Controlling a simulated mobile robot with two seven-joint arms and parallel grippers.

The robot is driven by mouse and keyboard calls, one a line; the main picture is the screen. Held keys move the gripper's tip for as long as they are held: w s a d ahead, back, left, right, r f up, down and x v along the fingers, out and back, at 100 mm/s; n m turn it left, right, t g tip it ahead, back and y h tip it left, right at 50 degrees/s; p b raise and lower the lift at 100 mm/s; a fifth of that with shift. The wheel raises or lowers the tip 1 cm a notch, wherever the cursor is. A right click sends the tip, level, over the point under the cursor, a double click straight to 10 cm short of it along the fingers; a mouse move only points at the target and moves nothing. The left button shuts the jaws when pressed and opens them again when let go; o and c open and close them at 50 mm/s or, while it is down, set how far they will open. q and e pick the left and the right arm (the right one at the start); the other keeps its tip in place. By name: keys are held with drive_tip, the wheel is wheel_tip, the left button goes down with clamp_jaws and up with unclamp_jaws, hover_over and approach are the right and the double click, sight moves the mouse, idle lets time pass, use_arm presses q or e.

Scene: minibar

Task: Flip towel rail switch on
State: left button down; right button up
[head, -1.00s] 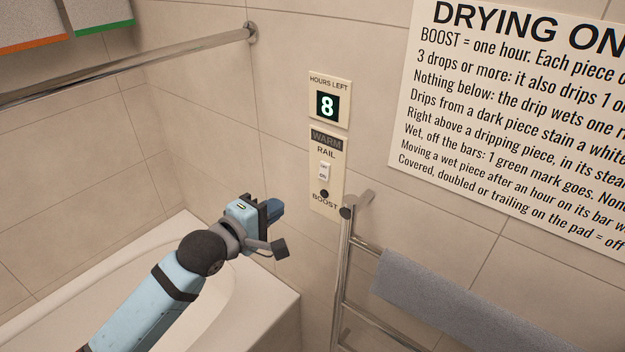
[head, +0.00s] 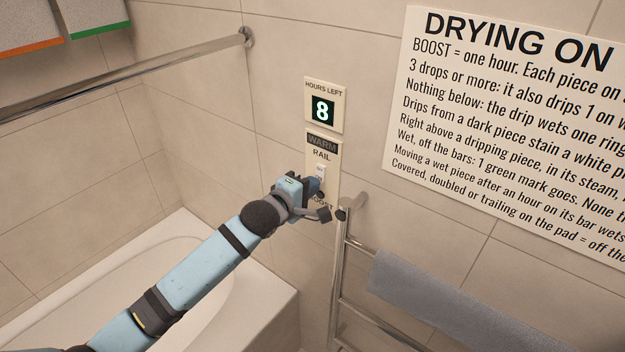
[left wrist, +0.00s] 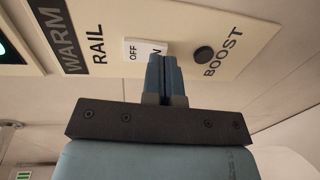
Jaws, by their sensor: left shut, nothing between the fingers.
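The rail switch is a small white rocker (head: 320,172) on the cream wall plate (head: 322,147), below the word RAIL. In the left wrist view the rocker (left wrist: 142,50) shows OFF on one half, and the ON half is partly hidden by my fingertips. My left gripper (head: 317,185) is shut and empty, with its tips at the ON end of the switch. The left wrist view shows the closed fingers (left wrist: 164,72) close to the rocker; I cannot tell whether they touch it. The dark WARM panel (head: 322,143) looks unlit. My right gripper is not in view.
The dark BOOST button (left wrist: 204,54) is beside the fingers. A display (head: 323,110) reads 8 hours left. A chrome towel rail (head: 337,270) with a grey towel (head: 430,295) stands to the right. A bathtub (head: 215,250) is below, and a notice (head: 500,130) hangs at right.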

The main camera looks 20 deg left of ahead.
use_arm(q)
drive_tip(key=shift+w+d+f, duration=0.1)
drive_tip(key=shift+w+d, duration=0.05)
drive_tip(key=shift+w, duration=0.25)
drive_tip(key=shift+w+d+b, duration=0.1)
drive_tip(key=shift+w+b, duration=0.05)
drive_tip(key=shift+b, duration=0.2)
